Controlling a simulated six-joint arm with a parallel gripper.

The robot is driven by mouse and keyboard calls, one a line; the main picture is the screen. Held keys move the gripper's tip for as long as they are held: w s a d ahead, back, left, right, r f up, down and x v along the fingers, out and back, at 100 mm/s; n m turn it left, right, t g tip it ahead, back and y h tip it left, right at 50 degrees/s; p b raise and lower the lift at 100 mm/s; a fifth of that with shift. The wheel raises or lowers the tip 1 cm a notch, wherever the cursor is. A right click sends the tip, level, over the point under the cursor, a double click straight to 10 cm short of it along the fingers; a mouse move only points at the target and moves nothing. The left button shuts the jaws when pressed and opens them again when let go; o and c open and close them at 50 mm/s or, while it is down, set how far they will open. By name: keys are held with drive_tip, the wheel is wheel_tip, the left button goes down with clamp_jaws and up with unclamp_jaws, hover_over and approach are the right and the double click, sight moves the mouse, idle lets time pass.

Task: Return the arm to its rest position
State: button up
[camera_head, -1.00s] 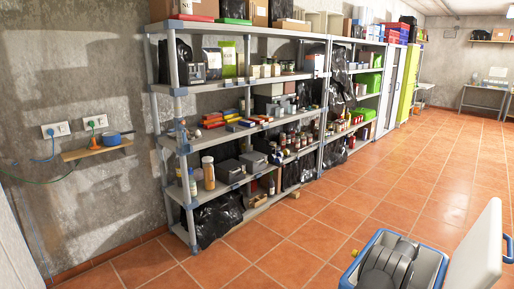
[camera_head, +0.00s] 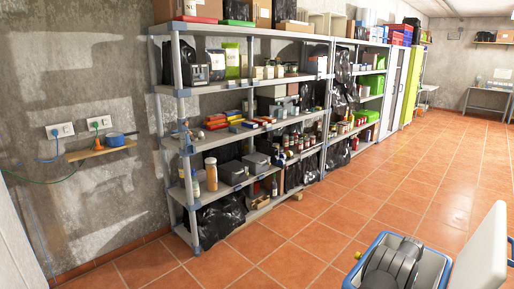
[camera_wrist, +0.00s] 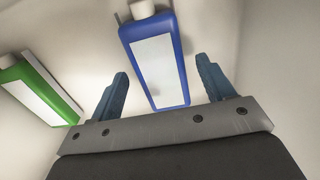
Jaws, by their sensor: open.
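My arm (camera_head: 392,266) reaches down over the blue-rimmed box (camera_head: 433,268) at the lower right of the head view, and its end is hidden there. In the wrist view my gripper (camera_wrist: 162,66) is open, with its two blue-grey fingers wide apart. Pale plain surfaces lie around both panels.
The box's pale lid (camera_head: 482,255) stands open on its right. A loaded grey shelf unit (camera_head: 172,130) runs along the wall. A small wooden ledge (camera_head: 100,150) with a blue pan (camera_head: 117,140) is at the left. The tiled floor (camera_head: 400,195) between is clear.

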wheel_tip(320, 180, down, 2)
wheel_tip(320, 180, up, 12)
drive_tip(key=r, duration=0.1)
wheel_tip(320, 180, down, 13)
wheel_tip(320, 180, up, 18)
drive_tip(key=s+a+r+n, duration=0.1)
drive_tip(key=a+r+n, duration=0.1)
drive_tip(key=a+r, duration=0.5)
drive_tip(key=s+a+r+n, duration=0.1)
drive_tip(key=a+r+n, duration=0.1)
drive_tip(key=a, duration=1)
drive_tip(key=s+a+r+n, duration=0.1)
drive_tip(key=a+r+n, duration=0.1)
drive_tip(key=a, duration=1.1)
drive_tip(key=s+d+f+m, duration=0.2)
drive_tip(key=s+f+m, duration=0.3)
drive_tip(key=s, duration=0.6)
wheel_tip(320, 180, down, 3)
drive_tip(key=shift+s+r, duration=0.2)
drive_tip(key=shift+s, duration=0.15)
